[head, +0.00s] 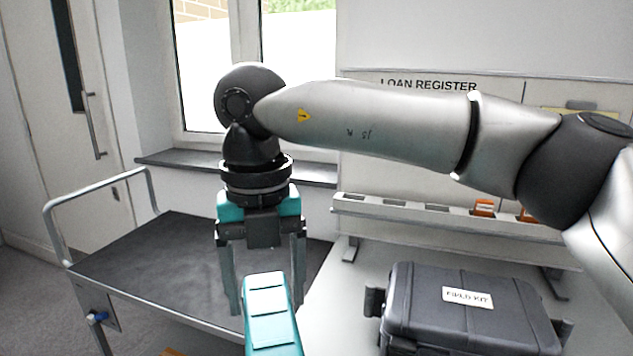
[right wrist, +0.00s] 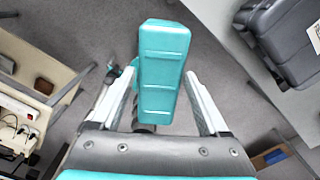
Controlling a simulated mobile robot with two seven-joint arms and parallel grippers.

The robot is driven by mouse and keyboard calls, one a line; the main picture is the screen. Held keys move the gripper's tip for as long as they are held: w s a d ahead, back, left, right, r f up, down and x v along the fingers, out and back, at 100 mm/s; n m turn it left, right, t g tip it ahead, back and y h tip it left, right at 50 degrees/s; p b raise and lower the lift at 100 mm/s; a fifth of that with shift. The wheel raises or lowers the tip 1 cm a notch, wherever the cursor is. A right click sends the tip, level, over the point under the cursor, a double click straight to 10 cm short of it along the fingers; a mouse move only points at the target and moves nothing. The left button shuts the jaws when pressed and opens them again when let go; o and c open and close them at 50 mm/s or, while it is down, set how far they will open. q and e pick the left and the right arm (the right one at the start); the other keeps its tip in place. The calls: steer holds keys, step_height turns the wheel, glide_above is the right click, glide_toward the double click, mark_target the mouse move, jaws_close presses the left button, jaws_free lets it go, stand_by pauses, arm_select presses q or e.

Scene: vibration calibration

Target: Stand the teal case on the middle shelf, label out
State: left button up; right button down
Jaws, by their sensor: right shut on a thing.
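The teal case (head: 271,318) shows at the bottom of the head view, its lower part cut off by the picture edge. It also shows in the right wrist view (right wrist: 163,68), between the fingers. My right gripper (head: 266,303) points down and is shut on the teal case, holding it beside the dark trolley top. In the right wrist view the fingers of my right gripper (right wrist: 165,78) lie on either side of the case. No label can be made out on the faces that show. I cannot make out the middle shelf. My left gripper is not in view.
A grey hard case (head: 455,318) marked FIELD KIT rests on the pale table (head: 340,300) at the right. A slotted rack (head: 450,220) with orange items stands behind it. A trolley (head: 160,255) with a bare dark top stands at the left, under the window.

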step_height(320, 180, up, 6)
steer(key=p, duration=0.4)
steer(key=shift+f, duration=0.25)
arm_select(q)
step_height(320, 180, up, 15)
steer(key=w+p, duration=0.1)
steer(key=p, duration=0.9)
arm_select(e)
step_height(320, 180, up, 10)
steer(key=s+d+f+n, duration=0.1)
steer(key=d+f+n, duration=0.4)
steer(key=d+n, duration=0.9)
steer(key=d+f+n, duration=0.5)
steer(key=d+n, duration=0.2)
steer(key=n, duration=1.2)
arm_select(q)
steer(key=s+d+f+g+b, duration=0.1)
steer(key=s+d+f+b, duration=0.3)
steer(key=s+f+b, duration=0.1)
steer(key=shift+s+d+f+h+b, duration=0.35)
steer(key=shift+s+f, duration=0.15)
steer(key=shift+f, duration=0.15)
arm_select(e)
steer(key=f, duration=0.4)
steer(key=shift+s+f, duration=0.2)
steer(key=shift+f, duration=0.2)
